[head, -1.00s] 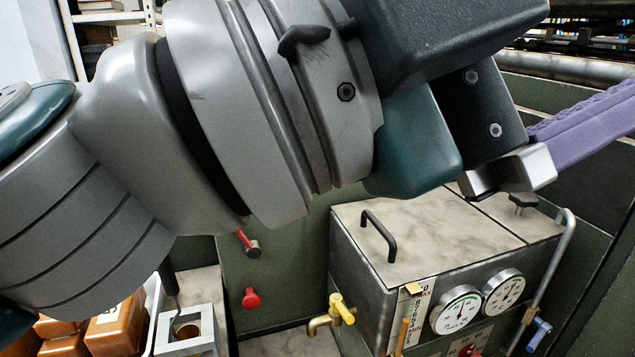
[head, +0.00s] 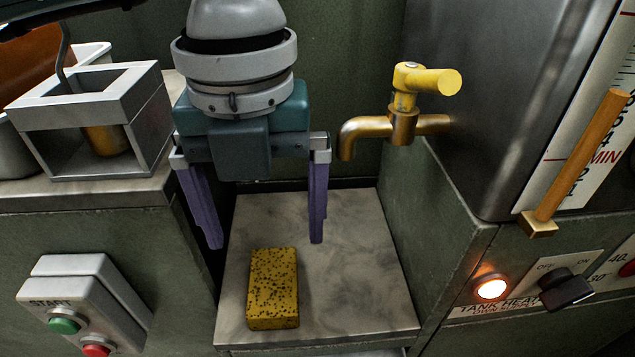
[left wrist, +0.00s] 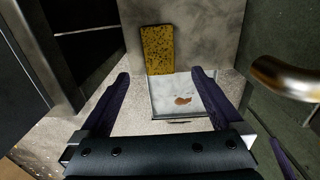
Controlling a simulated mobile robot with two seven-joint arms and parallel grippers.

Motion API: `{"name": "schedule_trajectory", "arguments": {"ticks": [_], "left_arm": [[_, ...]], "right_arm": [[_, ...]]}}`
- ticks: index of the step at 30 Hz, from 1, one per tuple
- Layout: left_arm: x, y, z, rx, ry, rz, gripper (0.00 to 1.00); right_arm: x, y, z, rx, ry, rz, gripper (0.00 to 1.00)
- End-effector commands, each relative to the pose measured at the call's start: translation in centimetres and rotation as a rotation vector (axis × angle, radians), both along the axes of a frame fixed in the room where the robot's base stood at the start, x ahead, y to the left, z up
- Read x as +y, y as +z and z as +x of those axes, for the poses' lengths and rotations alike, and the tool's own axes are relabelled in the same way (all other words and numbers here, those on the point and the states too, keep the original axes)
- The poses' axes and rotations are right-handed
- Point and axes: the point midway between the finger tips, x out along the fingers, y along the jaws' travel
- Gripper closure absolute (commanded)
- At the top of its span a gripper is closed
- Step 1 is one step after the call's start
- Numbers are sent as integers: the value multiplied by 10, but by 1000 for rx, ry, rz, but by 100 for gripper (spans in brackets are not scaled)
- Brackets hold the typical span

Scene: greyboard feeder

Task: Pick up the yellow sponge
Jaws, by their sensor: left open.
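The yellow sponge (head: 273,290), a speckled block, lies on a grey marbled shelf (head: 355,270) in the head view. My left gripper (head: 267,243) is open and empty, with its two purple fingers pointing down. In the head view the fingertips show just beyond the sponge, apart from it. In the left wrist view the sponge (left wrist: 158,50) lies ahead of the open fingers (left wrist: 160,76), in line with the gap between them.
A brass tap (head: 403,125) with a yellow handle juts out just right of the gripper. A metal tank (head: 475,110) stands at the right, above a lit lamp (head: 491,288) and black knob (head: 566,288). A metal frame (head: 95,95) and a START button box (head: 80,305) are at left.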

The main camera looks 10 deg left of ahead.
Motion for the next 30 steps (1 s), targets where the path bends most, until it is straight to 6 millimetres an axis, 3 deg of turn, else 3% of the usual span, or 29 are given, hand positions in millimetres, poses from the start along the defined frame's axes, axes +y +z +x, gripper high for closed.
{"name": "schedule_trajectory", "arguments": {"ticks": [4, 11, 18, 26, 30], "left_arm": [[-1, -26, -2, 5, -3, -3, 0], [-1, -48, -4, 5, -4, -5, 0], [-1, -86, -8, 6, -4, -6, 0], [-1, -90, -8, 3, -5, -6, 0], [-1, -90, -8, 3, -5, -6, 14]], "right_arm": [[0, -10, 0, 0, 1, 0, 3], [-1, -18, 0, 1, 2, -3, 3], [-1, -36, 0, 0, 4, -5, 3], [-1, -36, -1, 1, 3, -4, 3], [-1, -36, -1, 1, 3, -4, 3]]}}
